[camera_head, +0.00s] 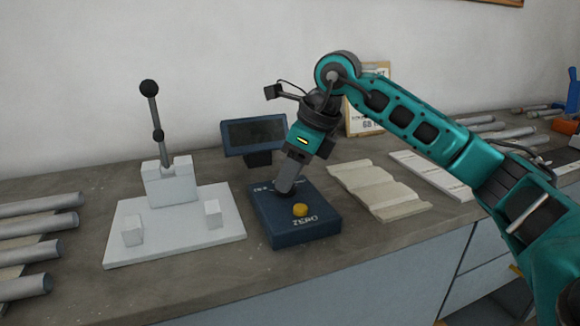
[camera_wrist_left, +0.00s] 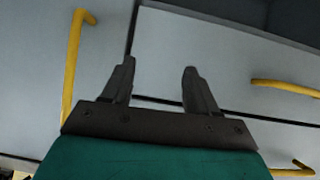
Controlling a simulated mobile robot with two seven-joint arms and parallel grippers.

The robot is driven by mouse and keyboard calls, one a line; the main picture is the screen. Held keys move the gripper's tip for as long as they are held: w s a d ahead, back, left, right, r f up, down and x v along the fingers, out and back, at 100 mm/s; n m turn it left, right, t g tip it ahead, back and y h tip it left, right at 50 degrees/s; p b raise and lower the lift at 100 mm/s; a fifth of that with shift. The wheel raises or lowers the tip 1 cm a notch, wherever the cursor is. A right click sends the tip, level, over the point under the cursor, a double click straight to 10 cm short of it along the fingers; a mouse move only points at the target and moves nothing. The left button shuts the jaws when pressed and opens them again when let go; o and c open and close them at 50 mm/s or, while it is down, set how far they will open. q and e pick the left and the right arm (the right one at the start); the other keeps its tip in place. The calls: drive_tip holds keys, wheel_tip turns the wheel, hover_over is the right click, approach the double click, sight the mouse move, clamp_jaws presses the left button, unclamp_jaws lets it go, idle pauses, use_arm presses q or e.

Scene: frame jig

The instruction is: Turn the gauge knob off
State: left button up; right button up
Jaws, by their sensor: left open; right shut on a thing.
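The gauge (camera_head: 320,222) is a dark blue box on the bench with a yellow button (camera_head: 300,210) and the word ZERO on top. A dark display screen (camera_head: 254,133) stands behind it. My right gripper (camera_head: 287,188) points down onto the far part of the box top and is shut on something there. The knob is hidden by its fingers, so its setting cannot be seen. My left gripper (camera_wrist_left: 158,85) shows only in the left wrist view. It is open and empty, in front of the grey cabinet fronts.
A white jig (camera_head: 120,246) with an upright black-knobbed lever (camera_head: 153,115) stands left of the gauge. Grey tubes (camera_head: 35,250) lie at the far left. A folded paper (camera_head: 378,190) lies right of the gauge. Yellow cabinet handles (camera_wrist_left: 73,65) are near my left gripper.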

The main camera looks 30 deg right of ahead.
drive_tip(key=n+y+p, duration=0.1)
drive_tip(key=n, duration=0.1)
drive_tip(key=shift+d+r+n+g, duration=0.1)
drive_tip(key=shift+n+g, duration=0.2)
drive_tip(key=shift+w+n+p, duration=0.1)
drive_tip(key=shift+n+p, duration=0.2)
drive_tip(key=shift+n, duration=0.2)
drive_tip(key=o, duration=1)
drive_tip(key=shift+o, duration=0.2)
